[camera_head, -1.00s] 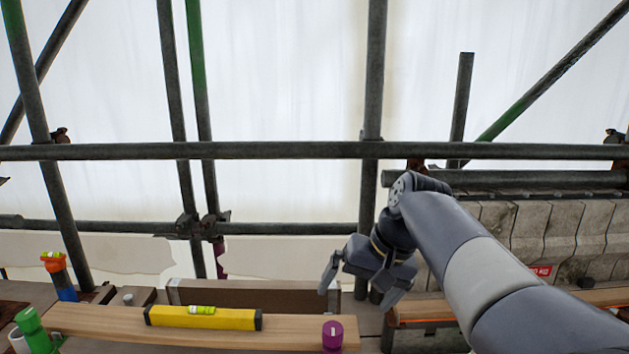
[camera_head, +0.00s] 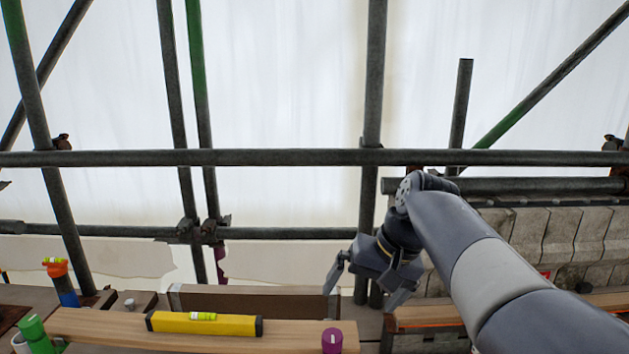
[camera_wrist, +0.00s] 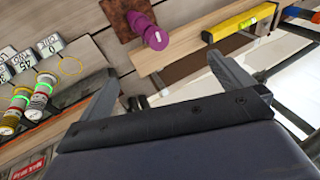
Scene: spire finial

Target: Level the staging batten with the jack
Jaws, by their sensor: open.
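The wooden staging batten (camera_head: 90,329) lies along the bottom left of the head view, with a yellow spirit level (camera_head: 205,324) on top of it. A purple knob (camera_head: 332,341), which looks like the jack's top, stands at the batten's right end. In the wrist view the purple jack (camera_wrist: 147,28) shows beside the end of the batten (camera_wrist: 180,50), with the yellow level (camera_wrist: 240,22) further along. My gripper (camera_head: 366,298) is open and empty, above and to the right of the purple knob, apart from it. The bubble's exact position is too small to read.
Scaffold tubes (camera_head: 300,157) cross behind the work area. An orange-and-blue item (camera_head: 60,280) and a green one (camera_head: 32,330) stand at the left. Grey stone blocks (camera_head: 545,235) fill the right. The wrist view shows several banded cylinders (camera_wrist: 15,110) and numbered blocks (camera_wrist: 45,48).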

